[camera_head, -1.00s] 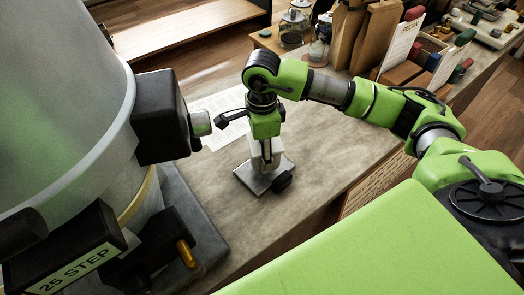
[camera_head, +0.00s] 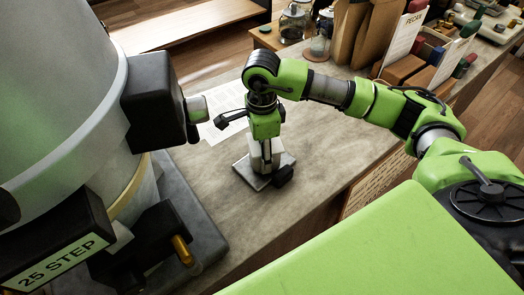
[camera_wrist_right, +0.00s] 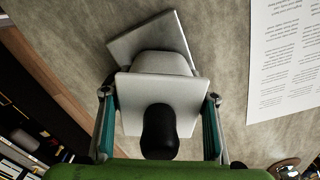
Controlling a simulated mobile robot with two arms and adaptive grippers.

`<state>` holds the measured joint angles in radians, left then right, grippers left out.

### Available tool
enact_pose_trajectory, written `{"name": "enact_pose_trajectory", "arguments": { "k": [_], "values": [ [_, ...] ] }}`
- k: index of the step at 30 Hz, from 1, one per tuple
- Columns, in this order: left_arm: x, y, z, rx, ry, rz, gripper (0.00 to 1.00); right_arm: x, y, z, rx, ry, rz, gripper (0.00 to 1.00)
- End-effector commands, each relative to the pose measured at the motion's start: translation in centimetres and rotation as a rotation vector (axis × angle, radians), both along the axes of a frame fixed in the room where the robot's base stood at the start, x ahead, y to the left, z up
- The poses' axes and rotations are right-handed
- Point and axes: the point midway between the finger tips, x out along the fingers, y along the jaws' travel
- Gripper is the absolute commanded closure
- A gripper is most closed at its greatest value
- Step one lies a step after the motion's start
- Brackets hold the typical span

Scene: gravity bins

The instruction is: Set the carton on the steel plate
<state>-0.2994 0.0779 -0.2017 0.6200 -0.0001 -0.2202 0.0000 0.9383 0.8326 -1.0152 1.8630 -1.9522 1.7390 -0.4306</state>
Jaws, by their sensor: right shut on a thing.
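The carton is a small pale box. In the head view the carton (camera_head: 266,152) is upright under my right gripper (camera_head: 265,146), over the thin square steel plate (camera_head: 246,172). In the right wrist view the carton (camera_wrist_right: 190,98) is between the two fingers of my right gripper (camera_wrist_right: 161,105), which is shut on it. A corner of the steel plate (camera_wrist_right: 135,42) shows beyond it. Whether the carton's base touches the plate is hidden. A rounded black part (camera_head: 283,175) is at the plate's right edge. My left gripper is not in view.
A large grey machine labelled "25 STEP" (camera_head: 68,262) stands close on the left. A printed sheet (camera_head: 222,120) lies behind the plate. Glass jars (camera_head: 296,22) and brown bags (camera_head: 350,35) stand at the back. The counter in front of the plate is bare.

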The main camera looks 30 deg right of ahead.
Motion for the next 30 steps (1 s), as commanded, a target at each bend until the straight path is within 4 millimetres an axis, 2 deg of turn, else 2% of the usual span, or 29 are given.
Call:
{"name": "enact_pose_trajectory", "arguments": {
  "k": [12, 13, 15, 26, 28, 30],
  "values": [
    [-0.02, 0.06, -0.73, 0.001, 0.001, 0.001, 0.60, 0.02, -0.02, -0.69, 0.000, -0.001, 0.000, 0.68],
    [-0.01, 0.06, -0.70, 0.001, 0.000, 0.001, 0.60, 0.02, -0.01, -0.67, 0.000, -0.001, 0.000, 0.44],
    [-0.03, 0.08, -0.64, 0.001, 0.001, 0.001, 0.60, 0.02, -0.01, -0.61, 0.000, -0.001, 0.000, 0.27],
    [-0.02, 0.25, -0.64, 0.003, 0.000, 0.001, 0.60, -0.03, -0.01, -0.66, -0.001, 0.001, 0.000, 0.27],
    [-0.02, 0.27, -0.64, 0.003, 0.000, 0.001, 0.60, -0.03, -0.01, -0.67, -0.001, 0.001, 0.000, 0.35],
    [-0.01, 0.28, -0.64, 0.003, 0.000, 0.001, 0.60, -0.03, -0.01, -0.67, -0.001, 0.001, 0.000, 0.35]
  ]
}}
